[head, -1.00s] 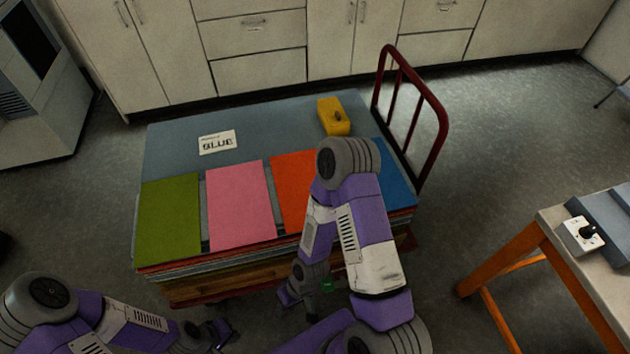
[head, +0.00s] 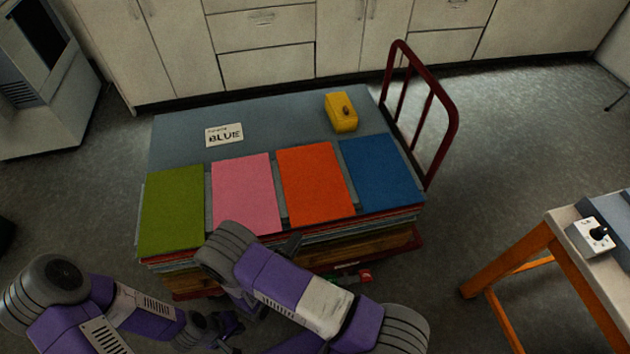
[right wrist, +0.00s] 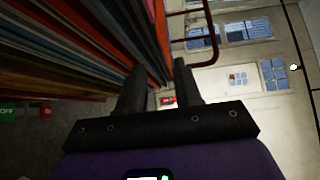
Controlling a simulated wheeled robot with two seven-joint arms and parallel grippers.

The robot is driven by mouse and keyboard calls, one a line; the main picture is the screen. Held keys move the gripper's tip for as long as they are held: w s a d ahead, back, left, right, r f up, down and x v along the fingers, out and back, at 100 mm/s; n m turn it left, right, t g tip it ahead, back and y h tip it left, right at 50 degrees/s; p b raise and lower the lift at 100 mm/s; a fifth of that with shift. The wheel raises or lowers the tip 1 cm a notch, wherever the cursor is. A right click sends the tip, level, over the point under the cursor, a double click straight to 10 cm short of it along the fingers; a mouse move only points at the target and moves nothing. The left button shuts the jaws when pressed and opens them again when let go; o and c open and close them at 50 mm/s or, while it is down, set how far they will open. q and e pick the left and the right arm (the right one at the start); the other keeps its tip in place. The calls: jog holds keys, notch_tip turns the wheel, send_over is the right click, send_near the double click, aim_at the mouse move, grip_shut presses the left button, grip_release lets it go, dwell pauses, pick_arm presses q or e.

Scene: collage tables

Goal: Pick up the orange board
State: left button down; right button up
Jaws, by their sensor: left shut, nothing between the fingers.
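The orange board (head: 315,183) lies flat on top of the layered stack, between the pink board (head: 246,192) and the blue board (head: 382,171). No gripper touches its top face. My right gripper is in front of the stack and mostly hidden behind my arm in the head view. In the right wrist view its two dark fingers (right wrist: 158,78) are apart with nothing held, close beside the stacked board edges (right wrist: 85,45). My left gripper (head: 228,326) is low at the front left, shut and empty, away from the boards.
A green board (head: 172,210) lies at the left end. A red rail (head: 440,105) stands at the right. A table (head: 552,222) is further right.

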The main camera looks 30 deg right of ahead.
aim_at(305, 223)
jog(key=shift+t, duration=0.3)
jog(key=x, duration=0.3)
jog(key=b+x, duration=0.1)
jog(key=x, duration=0.3)
jog(key=shift+w+r+b, duration=0.25)
jog(key=shift+w+b, duration=0.05)
jog(key=shift+w, duration=0.05)
jog(key=shift+c, duration=0.3)
grip_shut()
